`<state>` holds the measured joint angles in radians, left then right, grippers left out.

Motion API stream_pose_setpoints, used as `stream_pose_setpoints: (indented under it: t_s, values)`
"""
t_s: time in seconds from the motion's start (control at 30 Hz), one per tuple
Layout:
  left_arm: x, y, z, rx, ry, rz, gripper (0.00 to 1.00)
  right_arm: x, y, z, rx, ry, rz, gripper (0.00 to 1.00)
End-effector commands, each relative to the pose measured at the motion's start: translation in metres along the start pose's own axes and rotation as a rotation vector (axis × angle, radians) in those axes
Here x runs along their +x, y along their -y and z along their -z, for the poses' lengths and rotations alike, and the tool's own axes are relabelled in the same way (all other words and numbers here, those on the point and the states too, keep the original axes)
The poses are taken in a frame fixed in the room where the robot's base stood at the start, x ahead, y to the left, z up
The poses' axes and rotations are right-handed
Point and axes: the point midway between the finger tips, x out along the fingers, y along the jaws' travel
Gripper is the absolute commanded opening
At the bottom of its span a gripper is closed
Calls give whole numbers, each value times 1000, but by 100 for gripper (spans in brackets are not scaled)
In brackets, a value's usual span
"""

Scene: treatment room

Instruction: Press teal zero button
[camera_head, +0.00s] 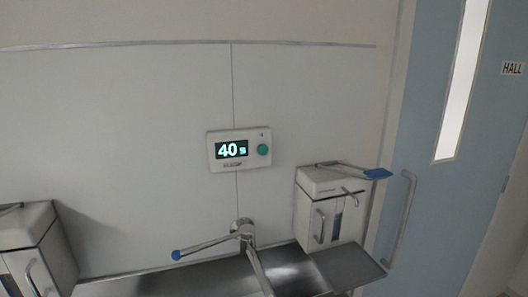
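A white timer panel (239,149) is mounted on the wall above the sink, near the middle of the head view. Its dark display (231,149) reads "40 s". A round teal button (262,149) sits on the panel to the right of the display. Small print on the panel is too small to read. Neither of my grippers shows in the head view, and nothing covers the button.
Below the panel are a metal sink (292,273) and a tap (243,235) with a blue-tipped lever. A dispenser (326,207) with a blue-ended lever is at right; another box (32,250) is at left. A blue door (445,160) stands far right.

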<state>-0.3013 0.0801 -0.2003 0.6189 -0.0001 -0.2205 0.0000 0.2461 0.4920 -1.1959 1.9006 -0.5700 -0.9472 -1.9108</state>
Motion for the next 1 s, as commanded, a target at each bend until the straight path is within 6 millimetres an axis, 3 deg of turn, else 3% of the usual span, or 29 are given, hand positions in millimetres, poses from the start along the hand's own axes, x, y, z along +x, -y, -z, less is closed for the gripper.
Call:
stream_pose_setpoints:
  t_s: [0.07,0.7,1.0]
  values:
    - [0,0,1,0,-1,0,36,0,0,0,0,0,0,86]
    - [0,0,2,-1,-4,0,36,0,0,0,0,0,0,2]
    - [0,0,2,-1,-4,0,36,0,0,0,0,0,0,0]
